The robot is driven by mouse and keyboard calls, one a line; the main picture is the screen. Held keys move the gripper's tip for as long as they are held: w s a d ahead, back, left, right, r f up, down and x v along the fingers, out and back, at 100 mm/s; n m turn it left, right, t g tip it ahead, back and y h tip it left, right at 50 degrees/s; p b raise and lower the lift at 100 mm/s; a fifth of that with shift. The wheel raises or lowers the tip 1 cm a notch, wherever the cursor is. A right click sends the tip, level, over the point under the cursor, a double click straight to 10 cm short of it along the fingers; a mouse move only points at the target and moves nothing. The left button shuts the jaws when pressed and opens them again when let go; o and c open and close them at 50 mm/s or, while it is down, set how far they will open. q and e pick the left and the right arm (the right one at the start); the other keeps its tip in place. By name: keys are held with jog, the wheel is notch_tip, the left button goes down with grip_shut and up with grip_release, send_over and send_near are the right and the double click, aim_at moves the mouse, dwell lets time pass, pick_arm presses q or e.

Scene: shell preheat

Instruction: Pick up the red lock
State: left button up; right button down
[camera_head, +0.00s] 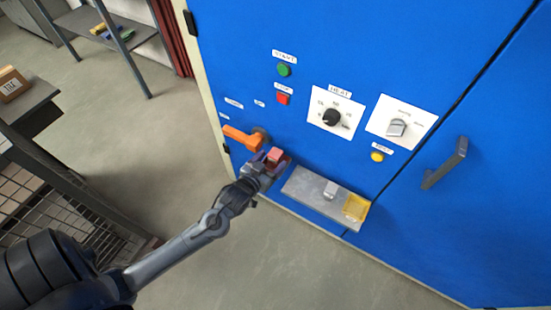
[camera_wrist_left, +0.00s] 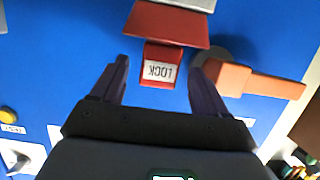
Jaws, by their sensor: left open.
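The red lock (camera_wrist_left: 160,72) has a white label reading LOCK, upside down in the left wrist view. It sits at the blue cabinet front, just beside a wider dark red piece (camera_wrist_left: 165,25). In the head view the red lock (camera_head: 274,155) shows at the end of my left arm. My left gripper (camera_wrist_left: 162,72) is open, one fingertip on each side of the lock, with gaps visible. It also shows in the head view (camera_head: 268,166), where it partly covers the area under the lock. My right gripper is in neither view.
An orange handle (camera_head: 242,138) sits close beside the lock, near my left gripper. Knobs and buttons are above. The floor in front is clear.

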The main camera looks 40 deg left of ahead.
aim_at(278, 153)
pick_arm(q)
jog(key=shift+w+f, duration=0.2)
jog(key=shift+w, duration=0.05)
jog(key=b+x, duration=0.1)
jog(key=x, duration=0.1)
jog(key=b+x, duration=0.1)
jog(key=x, duration=0.1)
jog(key=shift+w+r+b, duration=0.1)
jog(key=shift+w+b, duration=0.25)
jog(key=shift+w, duration=0.1)
jog(key=shift+s, duration=0.1)
jog(key=c, duration=1.1)
jog(key=shift+r, duration=0.15)
